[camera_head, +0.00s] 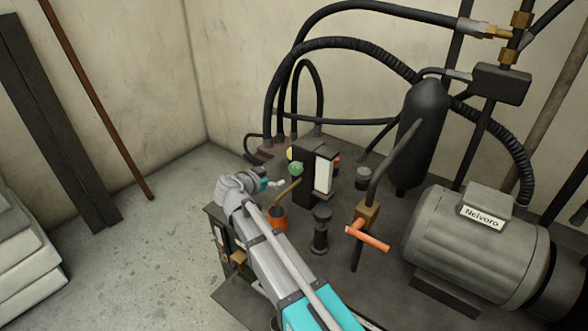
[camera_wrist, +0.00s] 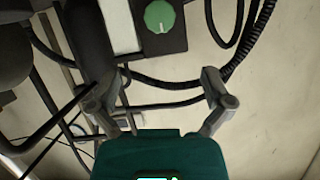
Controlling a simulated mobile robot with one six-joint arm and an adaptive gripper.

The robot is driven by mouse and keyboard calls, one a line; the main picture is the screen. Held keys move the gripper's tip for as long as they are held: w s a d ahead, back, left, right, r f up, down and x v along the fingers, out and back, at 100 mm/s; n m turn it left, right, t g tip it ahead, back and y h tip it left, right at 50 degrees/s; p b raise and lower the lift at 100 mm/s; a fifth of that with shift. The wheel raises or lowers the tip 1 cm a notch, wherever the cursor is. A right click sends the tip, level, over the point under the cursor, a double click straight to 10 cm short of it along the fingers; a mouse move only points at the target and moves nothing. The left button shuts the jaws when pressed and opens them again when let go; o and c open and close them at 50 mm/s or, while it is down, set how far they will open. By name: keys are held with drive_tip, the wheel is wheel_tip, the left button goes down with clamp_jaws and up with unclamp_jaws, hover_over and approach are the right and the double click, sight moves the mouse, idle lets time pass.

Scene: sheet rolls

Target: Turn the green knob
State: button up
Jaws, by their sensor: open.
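The green knob (camera_head: 296,169) is on a small dark box on top of the machine in the head view. In the wrist view the green knob (camera_wrist: 160,16) is round with a white pointer line and sits on a dark panel near the top edge, beyond the fingers. My gripper (camera_wrist: 160,80) is open and empty, its two fingers spread apart. The knob lies ahead of the gap between them, with no visible contact. In the head view my gripper (camera_head: 272,184) is near the knob, below and left of it, partly hidden by my wrist.
A black hose (camera_head: 345,43) arches over the machine. An orange-handled valve (camera_head: 368,236), a black cylinder (camera_head: 424,115) and a grey motor (camera_head: 462,245) stand to the right. An orange cup-like part (camera_head: 278,218) is close beside my arm.

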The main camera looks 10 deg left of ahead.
sight(293, 169)
drive_tip(key=shift+w, duration=0.1)
drive_tip(key=b+x, duration=0.5)
drive_tip(key=x, duration=0.8)
drive_tip(key=shift+w+d+f, duration=0.2)
drive_tip(key=shift+w, duration=0.05)
drive_tip(key=c, duration=1.1)
